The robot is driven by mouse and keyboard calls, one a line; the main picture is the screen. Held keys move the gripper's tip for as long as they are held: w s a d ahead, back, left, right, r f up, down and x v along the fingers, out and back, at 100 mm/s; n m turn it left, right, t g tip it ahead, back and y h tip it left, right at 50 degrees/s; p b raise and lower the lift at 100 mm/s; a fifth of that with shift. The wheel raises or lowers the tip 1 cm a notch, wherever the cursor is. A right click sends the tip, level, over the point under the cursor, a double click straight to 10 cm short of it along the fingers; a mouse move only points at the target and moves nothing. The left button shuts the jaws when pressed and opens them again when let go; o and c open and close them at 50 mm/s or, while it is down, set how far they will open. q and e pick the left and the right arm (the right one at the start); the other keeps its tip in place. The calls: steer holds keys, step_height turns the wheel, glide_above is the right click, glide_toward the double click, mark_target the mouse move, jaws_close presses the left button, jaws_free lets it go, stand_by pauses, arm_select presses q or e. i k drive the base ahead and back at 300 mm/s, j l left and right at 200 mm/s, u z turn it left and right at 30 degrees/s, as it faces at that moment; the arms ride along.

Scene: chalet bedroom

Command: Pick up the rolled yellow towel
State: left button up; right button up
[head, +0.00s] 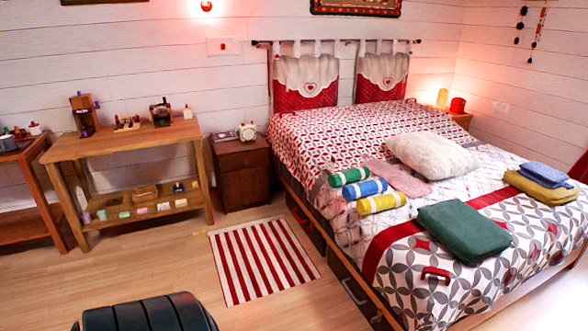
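The rolled yellow towel (381,203) lies on the left side of the bed (340,251), near its edge. It has pale bands around it. A rolled blue towel (364,188) and a rolled green towel (349,176) lie just behind it in a row. A pink cloth (398,178) lies to the right of the rolls. Neither of my grippers is in view.
A folded dark green cloth (464,232) and a white pillow (433,156) lie to the right on the bed. A striped rug (263,259) lies on open floor left of the bed. A nightstand (241,175) and wooden table (125,143) stand along the wall.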

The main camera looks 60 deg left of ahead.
mark_target(366, 206)
steer(key=i+j+u, duration=0.15)
steer(key=j+u, duration=0.15)
steer(key=i+j+u, duration=0.35)
steer(key=j, duration=0.15)
steer(key=i+j+u, duration=0.15)
steer(key=j+u, duration=0.15)
